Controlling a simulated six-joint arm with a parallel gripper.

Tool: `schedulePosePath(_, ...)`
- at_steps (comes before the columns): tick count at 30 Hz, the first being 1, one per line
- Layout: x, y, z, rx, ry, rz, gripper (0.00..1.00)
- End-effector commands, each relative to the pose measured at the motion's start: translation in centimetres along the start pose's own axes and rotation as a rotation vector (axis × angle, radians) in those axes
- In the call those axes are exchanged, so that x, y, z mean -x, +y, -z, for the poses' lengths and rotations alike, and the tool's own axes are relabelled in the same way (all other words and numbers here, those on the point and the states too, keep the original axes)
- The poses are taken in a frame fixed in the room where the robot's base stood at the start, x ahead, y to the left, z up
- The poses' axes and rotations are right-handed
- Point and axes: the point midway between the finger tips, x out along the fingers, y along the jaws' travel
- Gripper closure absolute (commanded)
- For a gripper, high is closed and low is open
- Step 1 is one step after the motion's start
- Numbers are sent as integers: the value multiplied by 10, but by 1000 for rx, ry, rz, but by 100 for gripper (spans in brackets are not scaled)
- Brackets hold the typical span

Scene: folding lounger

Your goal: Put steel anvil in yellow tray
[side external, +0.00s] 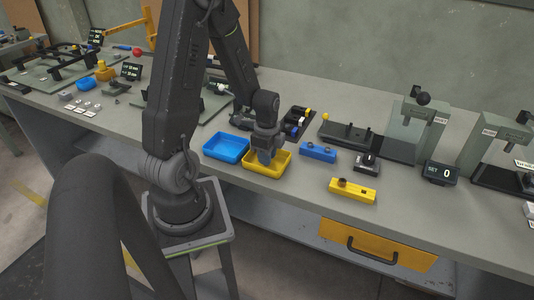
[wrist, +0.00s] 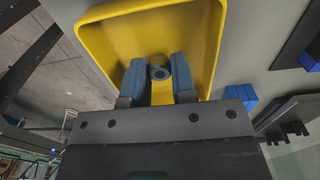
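The yellow tray (side external: 283,165) is on the bench, right of a blue tray. My gripper (side external: 266,158) is down over it and hides part of its inside. In the wrist view the yellow tray (wrist: 208,30) surrounds the two dark fingertips of my gripper (wrist: 159,73). A small grey round piece with a dark centre (wrist: 160,73), which looks like the steel anvil, is between the fingertips, inside the tray's outline. The fingers are close on both sides of it. I cannot tell whether they touch it, or whether it rests on the tray floor.
The blue tray (side external: 226,147) is close on the left. A blue block (side external: 318,152), a yellow block (side external: 352,191) and a dark fixture (side external: 346,134) are to the right. Dark racks (side external: 297,122) stand behind. The bench front below the trays is clear.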

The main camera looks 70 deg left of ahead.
Motion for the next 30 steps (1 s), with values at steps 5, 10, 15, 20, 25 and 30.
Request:
schedulePosePath(5, 0, 0, 0, 0, 0, 0, 58)
schedulePosePath(10, 0, 0, 0, 0, 0, 0, 49)
schedulePosePath(15, 1, 0, 0, 0, 0, 0, 49)
schedulePosePath(20, 13, -1, 0, 0, 0, 4, 49)
schedulePosePath(25, 45, -2, 0, 0, 1, 9, 49)
schedulePosePath(30, 84, -1, 0, 0, 1, 9, 49)
